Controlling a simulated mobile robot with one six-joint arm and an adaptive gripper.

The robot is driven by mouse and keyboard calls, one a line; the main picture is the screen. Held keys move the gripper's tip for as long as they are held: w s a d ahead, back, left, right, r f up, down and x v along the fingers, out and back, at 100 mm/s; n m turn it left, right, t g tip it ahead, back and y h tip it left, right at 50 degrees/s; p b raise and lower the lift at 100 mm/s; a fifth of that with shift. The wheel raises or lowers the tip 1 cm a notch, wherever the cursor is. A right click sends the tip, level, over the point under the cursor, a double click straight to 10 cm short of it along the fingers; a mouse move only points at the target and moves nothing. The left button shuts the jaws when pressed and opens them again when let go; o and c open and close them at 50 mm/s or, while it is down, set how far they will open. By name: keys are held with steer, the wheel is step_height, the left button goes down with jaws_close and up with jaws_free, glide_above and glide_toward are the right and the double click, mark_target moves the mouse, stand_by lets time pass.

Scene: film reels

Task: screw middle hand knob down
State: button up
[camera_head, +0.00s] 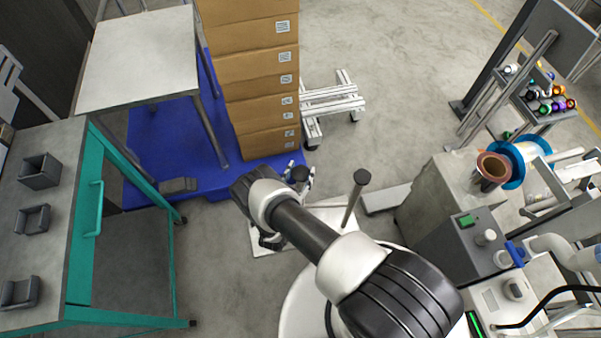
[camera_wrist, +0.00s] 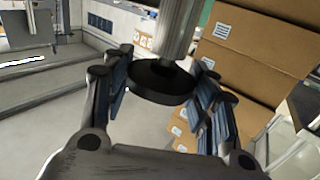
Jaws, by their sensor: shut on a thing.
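A round black hand knob (camera_wrist: 158,88) sits between the fingers of my gripper (camera_wrist: 162,92) in the wrist view. A thick grey metal cylinder (camera_wrist: 175,30) meets the knob and runs up out of the picture. The two fingers close on the knob from left and right. In the head view, a dark round-topped piece (camera_head: 300,173) shows just beyond my wrist, and my arm hides much of the area around it. I cannot tell from these views how far the knob is screwed down.
A grey post with a dark top (camera_head: 358,192) stands right of my wrist. Stacked cardboard boxes (camera_head: 258,85) stand on a blue pallet (camera_head: 150,140) behind. A teal-framed workbench (camera_head: 85,215) is at left. Machines and a reel (camera_head: 523,160) crowd the right. Open floor (camera_head: 400,70) lies at the back.

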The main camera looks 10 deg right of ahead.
steer(key=o, duration=1.1)
steer(key=v, duration=1.2)
steer(key=shift+r, duration=0.1)
